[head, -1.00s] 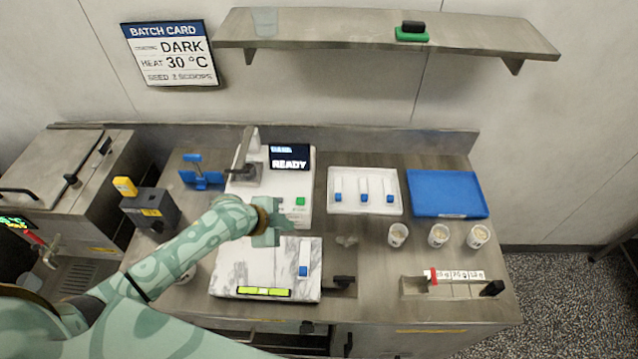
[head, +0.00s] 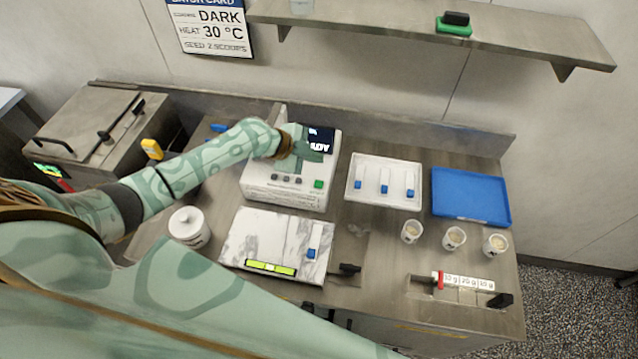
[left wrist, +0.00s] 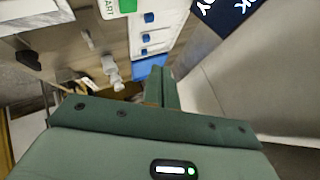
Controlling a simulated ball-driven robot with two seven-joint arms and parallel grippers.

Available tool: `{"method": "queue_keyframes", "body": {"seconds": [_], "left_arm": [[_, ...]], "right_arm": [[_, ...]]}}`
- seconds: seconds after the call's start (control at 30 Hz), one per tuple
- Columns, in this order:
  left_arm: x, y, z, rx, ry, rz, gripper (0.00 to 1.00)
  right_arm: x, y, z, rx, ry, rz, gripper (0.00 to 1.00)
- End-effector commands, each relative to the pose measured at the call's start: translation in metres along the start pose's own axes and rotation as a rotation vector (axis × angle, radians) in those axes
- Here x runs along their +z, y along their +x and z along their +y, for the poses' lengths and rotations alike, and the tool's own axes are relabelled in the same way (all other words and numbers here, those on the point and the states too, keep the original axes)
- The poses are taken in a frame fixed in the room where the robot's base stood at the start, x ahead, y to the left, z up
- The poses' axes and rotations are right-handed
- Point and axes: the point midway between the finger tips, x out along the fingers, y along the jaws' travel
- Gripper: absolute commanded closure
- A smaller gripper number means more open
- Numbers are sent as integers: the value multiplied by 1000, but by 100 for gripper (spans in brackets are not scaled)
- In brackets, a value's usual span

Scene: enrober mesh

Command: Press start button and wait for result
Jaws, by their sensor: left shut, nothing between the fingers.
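The white machine (head: 290,190) stands at the back of the bench. Its green start button (head: 319,184) is at the right of a row of small grey buttons on the front, and its label partly shows at the top of the left wrist view (left wrist: 128,5). The dark display (head: 321,140) is partly covered by my gripper; earlier it read READY. It also shows in the left wrist view (left wrist: 228,12). My left gripper (head: 306,152) is shut and empty, over the machine's top, behind the button and apart from it. My right gripper is not in view.
A marble slab (head: 250,235) with a blue-ended strip lies in front of the machine. A white tray (head: 360,200), blue tray (head: 470,212) and several cups (head: 454,238) fill the right. A shelf (head: 400,30) hangs above.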

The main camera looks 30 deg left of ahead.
Motion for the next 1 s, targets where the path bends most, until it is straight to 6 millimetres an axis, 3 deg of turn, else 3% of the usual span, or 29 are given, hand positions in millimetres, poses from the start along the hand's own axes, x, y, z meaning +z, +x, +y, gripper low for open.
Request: {"method": "queue_keyframes", "body": {"seconds": [0.53, 1.0], "left_arm": [[38, 52, 38, 1, 0, -1, 100], [40, 55, 40, 0, 0, 0, 100]], "right_arm": [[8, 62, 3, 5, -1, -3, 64], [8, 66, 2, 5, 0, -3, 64]]}}
